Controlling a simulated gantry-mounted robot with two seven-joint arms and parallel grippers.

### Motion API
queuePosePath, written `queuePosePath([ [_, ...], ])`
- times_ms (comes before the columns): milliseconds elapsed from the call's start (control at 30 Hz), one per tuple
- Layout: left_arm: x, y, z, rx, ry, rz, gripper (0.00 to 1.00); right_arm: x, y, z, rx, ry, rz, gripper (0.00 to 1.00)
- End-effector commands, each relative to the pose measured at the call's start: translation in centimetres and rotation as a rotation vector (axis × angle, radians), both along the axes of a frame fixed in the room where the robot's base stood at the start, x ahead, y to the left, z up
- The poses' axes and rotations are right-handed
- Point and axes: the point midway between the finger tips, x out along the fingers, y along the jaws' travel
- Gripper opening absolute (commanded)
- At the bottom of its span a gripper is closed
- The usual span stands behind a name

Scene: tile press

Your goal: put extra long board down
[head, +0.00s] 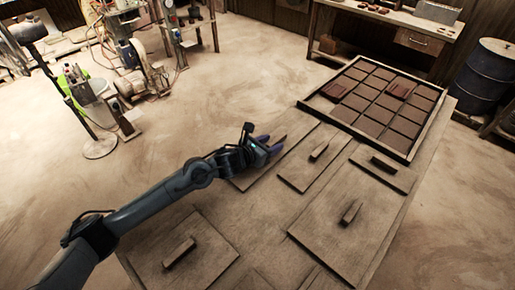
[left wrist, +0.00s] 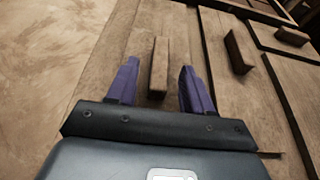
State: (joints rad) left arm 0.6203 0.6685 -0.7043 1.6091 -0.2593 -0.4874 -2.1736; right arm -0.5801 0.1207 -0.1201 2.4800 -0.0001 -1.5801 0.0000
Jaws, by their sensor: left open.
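My left gripper (head: 268,147) is open, low over a long narrow wooden board (head: 249,180) at the left edge of the table. In the left wrist view its purple fingers (left wrist: 158,88) stand on either side of that board's upright handle (left wrist: 160,66), with gaps on both sides. The board lies flat on the table, partly hidden by the gripper. It may be the extra long board; I cannot be sure. My right gripper is not in view.
Several other handled boards lie on the table (head: 418,200): one beside it (head: 300,178), a narrow one (head: 400,180), a large one (head: 320,235) and one at the near left (head: 215,255). A framed tile tray (head: 343,127) is at the far end. A blue barrel (head: 492,75) stands beyond.

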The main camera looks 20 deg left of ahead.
Motion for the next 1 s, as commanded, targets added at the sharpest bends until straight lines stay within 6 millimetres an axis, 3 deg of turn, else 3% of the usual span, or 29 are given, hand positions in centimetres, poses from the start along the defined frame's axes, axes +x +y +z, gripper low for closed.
queuePosePath([
  [600, -8.9, 3.2, 3.5, 0.004, 0.001, 0.001, 0.51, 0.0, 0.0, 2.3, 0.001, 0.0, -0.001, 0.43],
  [1000, -10.4, 3.6, 4.0, 0.001, 0.001, 0.0, 0.51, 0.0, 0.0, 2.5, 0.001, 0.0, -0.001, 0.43],
])
